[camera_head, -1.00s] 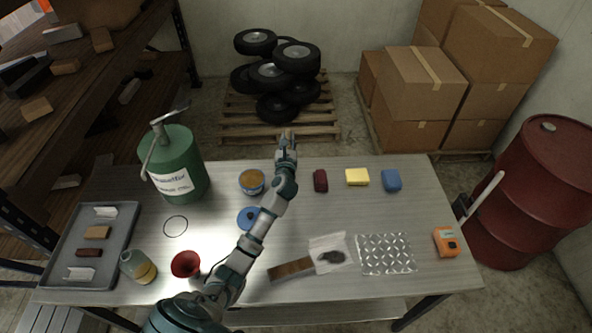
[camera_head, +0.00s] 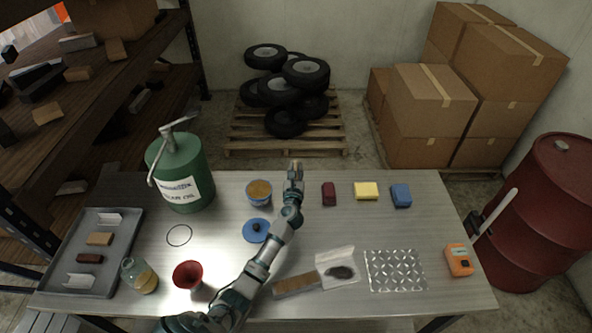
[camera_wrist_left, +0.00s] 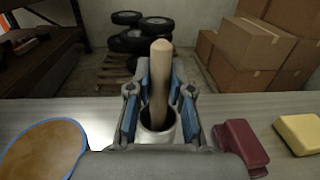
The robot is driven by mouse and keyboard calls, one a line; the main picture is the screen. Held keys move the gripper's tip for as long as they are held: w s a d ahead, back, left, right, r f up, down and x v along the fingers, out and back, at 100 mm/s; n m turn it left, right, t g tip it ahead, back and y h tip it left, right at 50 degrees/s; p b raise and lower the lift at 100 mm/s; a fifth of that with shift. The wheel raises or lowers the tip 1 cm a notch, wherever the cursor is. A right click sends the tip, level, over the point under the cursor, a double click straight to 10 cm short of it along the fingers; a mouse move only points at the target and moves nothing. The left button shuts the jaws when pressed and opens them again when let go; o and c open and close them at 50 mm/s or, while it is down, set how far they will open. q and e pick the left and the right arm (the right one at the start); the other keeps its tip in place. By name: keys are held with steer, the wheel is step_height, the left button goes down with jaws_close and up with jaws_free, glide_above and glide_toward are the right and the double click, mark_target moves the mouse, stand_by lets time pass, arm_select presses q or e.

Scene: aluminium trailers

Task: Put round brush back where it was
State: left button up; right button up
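The round brush shows in the left wrist view as a pale wooden handle (camera_wrist_left: 160,80) rising from a whitish round collar (camera_wrist_left: 158,130). My left gripper (camera_wrist_left: 158,115) has its two blue-lined fingers on either side of the collar and appears shut on it. In the head view my left gripper (camera_head: 295,175) is over the table's far edge, between the tin of brown paste (camera_head: 259,190) and the dark red block (camera_head: 329,192). A small brown tip shows at its end. The brush's lower end is hidden. My right gripper is not in view.
The metal table (camera_head: 345,225) holds a green oil can (camera_head: 182,175), blue lid (camera_head: 256,231), red funnel (camera_head: 188,274), bottle (camera_head: 140,277), grey tray (camera_head: 125,249), yellow block (camera_head: 366,190), blue block (camera_head: 401,195), tread plate (camera_head: 395,271) and orange device (camera_head: 459,260).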

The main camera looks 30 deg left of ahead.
arm_select(q)
steer(key=o, duration=0.4)
steer(key=shift+a+f, duration=0.1)
steer(key=shift+a, duration=0.05)
steer(key=v, duration=1.2)
steer(key=shift+p, duration=0.45)
